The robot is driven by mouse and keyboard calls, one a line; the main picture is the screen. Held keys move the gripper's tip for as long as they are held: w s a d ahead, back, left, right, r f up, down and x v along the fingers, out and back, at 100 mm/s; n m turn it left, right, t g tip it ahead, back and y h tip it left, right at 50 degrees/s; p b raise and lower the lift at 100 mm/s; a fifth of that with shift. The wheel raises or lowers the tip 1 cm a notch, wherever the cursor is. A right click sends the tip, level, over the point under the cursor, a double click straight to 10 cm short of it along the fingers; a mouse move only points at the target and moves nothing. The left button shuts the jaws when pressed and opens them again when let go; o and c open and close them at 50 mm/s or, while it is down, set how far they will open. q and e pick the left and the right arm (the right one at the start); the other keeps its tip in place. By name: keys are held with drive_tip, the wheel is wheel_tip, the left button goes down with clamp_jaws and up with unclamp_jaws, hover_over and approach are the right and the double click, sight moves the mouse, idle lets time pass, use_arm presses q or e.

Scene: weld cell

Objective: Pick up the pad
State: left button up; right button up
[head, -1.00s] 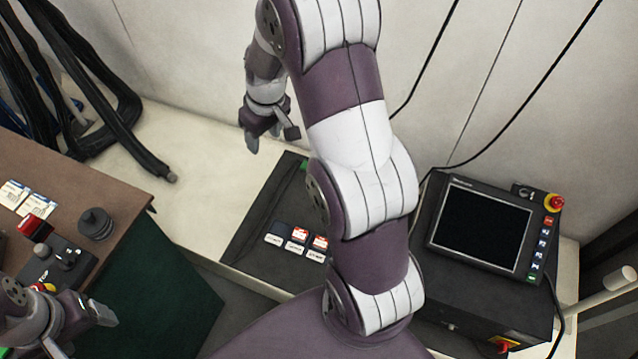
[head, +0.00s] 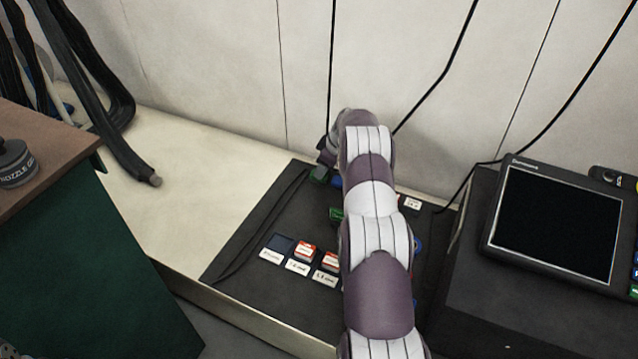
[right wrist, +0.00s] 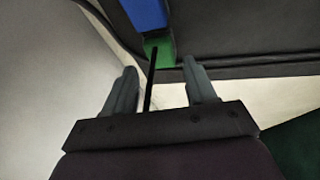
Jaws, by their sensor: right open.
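In the right wrist view a green piece (right wrist: 160,52) lies just beyond the fingertips, touching or beside a blue piece (right wrist: 147,14). My right gripper (right wrist: 160,72) is open, with its fingers apart and nothing gripped. A thin black rod or cord (right wrist: 151,80) shows between the fingers. In the head view my right arm hides most of that gripper. My left gripper is not in view.
A dark mat (head: 235,255) on the pale bench holds several red-and-white boxes (head: 306,250) and white labels. A screen unit (head: 555,225) stands at right. A brown-topped bench (head: 60,150) is at left. Black cables hang along the wall.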

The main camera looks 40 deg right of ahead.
drive_tip(key=b+x, duration=0.2)
drive_tip(key=x, duration=0.3)
drive_tip(key=shift+a+b, duration=0.1)
drive_tip(key=shift+b, duration=0.3)
drive_tip(key=shift+r, duration=0.15)
drive_tip(key=shift+c, duration=0.4)
drive_tip(key=c, duration=0.7)
drive_tip(key=shift+c, duration=0.2)
drive_tip(key=shift+r, duration=0.1)
